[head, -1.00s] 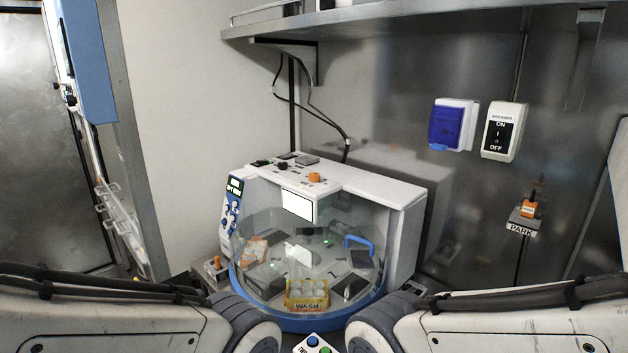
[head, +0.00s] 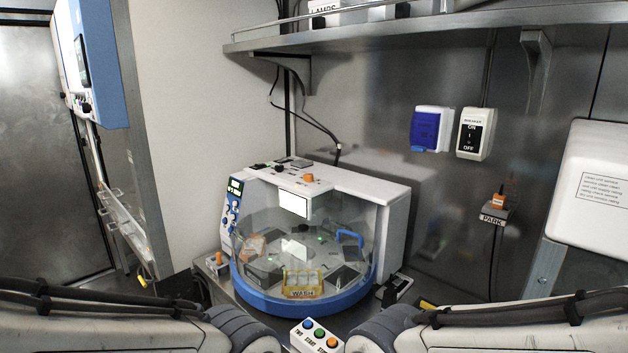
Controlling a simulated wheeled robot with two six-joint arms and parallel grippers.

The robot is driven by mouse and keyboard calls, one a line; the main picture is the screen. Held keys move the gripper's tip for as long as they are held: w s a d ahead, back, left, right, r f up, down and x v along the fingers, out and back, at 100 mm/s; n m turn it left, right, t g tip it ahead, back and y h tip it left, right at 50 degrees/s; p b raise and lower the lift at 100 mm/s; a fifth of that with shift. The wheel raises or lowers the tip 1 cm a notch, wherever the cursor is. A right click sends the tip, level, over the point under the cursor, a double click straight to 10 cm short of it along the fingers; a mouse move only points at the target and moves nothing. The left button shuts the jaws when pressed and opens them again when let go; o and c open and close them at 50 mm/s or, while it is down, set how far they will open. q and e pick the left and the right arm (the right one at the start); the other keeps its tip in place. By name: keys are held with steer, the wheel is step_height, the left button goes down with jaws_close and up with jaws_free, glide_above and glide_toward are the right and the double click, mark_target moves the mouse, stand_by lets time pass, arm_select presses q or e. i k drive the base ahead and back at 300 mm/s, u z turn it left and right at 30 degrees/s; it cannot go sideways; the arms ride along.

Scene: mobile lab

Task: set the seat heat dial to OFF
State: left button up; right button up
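I cannot make out any dial marked as seat heat in the head view. A white machine (head: 355,185) with a clear round cover stands on the bench in the middle. It has an orange knob (head: 308,177) on top and small blue knobs (head: 231,219) on its left panel; their labels are too small to read. Parts of both my arms show along the bottom edge. Neither gripper is in the picture.
A yellow WASH rack (head: 303,283) sits inside the clear cover. A button box (head: 316,337) stands in front. On the back wall are a blue-lidded socket (head: 427,130), a breaker switch (head: 475,134) and a PARK holder (head: 495,217). A shelf (head: 430,28) runs overhead.

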mark_target(307, 178)
steer(key=u, duration=1.4)
steer(key=i, duration=2)
steer(key=z, duration=0.9)
steer(key=i, duration=0.7)
steer(key=z, duration=0.7)
